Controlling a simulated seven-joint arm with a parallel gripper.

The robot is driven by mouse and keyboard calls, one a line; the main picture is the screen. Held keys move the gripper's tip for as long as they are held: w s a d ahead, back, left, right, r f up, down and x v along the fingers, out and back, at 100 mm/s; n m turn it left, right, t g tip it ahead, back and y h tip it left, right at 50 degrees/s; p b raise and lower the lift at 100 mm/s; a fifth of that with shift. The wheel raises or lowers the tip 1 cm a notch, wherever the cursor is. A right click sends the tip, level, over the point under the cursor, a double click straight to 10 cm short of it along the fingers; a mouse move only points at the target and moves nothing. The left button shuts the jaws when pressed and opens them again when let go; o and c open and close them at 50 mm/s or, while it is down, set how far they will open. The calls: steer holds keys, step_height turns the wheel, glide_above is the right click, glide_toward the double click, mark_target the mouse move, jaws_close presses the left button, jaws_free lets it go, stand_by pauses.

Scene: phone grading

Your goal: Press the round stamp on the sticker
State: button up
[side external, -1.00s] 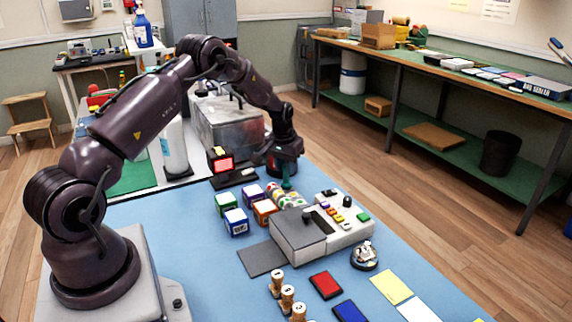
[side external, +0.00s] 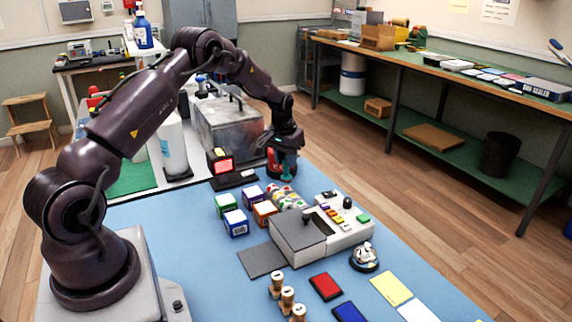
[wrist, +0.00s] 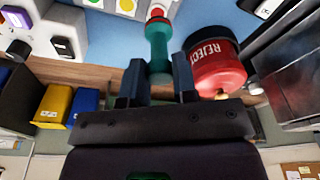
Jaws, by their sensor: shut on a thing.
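My gripper (wrist: 158,82) is shut on a teal round stamp (wrist: 159,40), with one finger on each side of its handle. In the side view my gripper (side external: 286,150) holds the stamp (side external: 290,166) upright, a little above the blue table near its far edge. Several white stickers with coloured dots (side external: 288,198) lie in front of it. In the wrist view, one with a red dot (wrist: 157,10) shows just past the stamp's far end. I cannot tell which sticker is meant, and the stamp's face is hidden.
A red REJECT bin (wrist: 218,70) stands close beside the stamp. Several coloured boxes (side external: 235,222) and a grey console (side external: 300,240) are nearby. Red (side external: 326,286) and blue (side external: 349,311) pads, wooden number stamps (side external: 287,295) and a bell (side external: 365,257) sit toward the front.

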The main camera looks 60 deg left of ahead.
steer(key=shift+r, duration=2.1)
